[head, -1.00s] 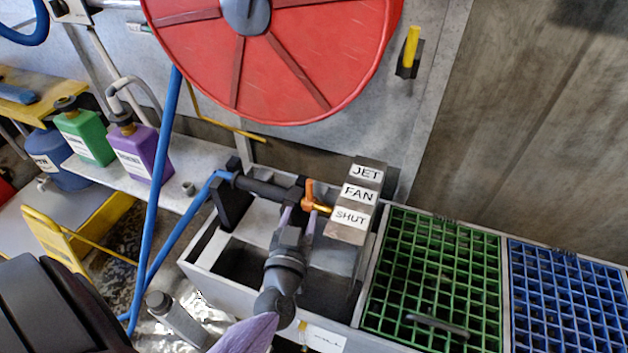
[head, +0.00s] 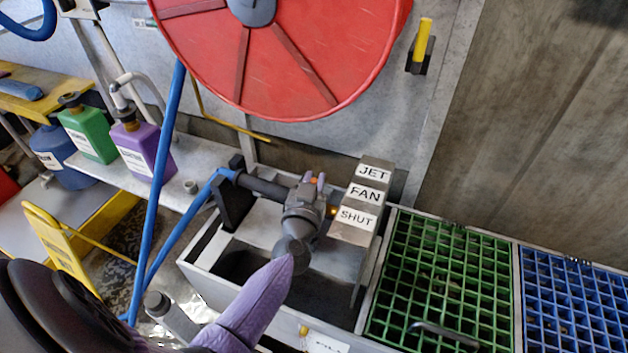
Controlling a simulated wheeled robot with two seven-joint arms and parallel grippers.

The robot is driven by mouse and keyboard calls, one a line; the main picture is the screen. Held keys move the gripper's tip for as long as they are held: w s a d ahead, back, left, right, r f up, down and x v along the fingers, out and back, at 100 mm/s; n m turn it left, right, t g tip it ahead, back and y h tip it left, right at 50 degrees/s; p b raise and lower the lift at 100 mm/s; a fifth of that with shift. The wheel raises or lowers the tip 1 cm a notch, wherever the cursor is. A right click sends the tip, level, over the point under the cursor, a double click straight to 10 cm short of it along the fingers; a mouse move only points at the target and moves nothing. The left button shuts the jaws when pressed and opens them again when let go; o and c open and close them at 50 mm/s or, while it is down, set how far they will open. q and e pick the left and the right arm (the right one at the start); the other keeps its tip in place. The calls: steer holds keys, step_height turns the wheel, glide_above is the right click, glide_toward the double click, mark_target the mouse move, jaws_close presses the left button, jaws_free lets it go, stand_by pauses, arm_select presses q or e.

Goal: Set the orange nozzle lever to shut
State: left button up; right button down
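The orange nozzle lever (head: 314,181) shows only as a small patch between the fingertips of my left gripper (head: 315,179). The gripper's dark body hides most of the lever and the nozzle. The two fingers sit on either side of the lever; I cannot tell whether they press on it. A small brass part (head: 333,211) shows right of the gripper, near the SHUT label (head: 357,217). The label block also carries FAN (head: 366,193) and JET (head: 373,173), going up and back. The lever's exact setting is hidden. My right gripper is not in view.
The nozzle's dark pipe (head: 262,186) joins a blue hose over a grey trough (head: 205,283). A green grate (head: 440,275) and a blue grate (head: 575,300) lie to the right. A red reel (head: 290,55) hangs above. Bottles stand on a shelf at left.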

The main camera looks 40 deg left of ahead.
arm_select(q)
jaws_close()
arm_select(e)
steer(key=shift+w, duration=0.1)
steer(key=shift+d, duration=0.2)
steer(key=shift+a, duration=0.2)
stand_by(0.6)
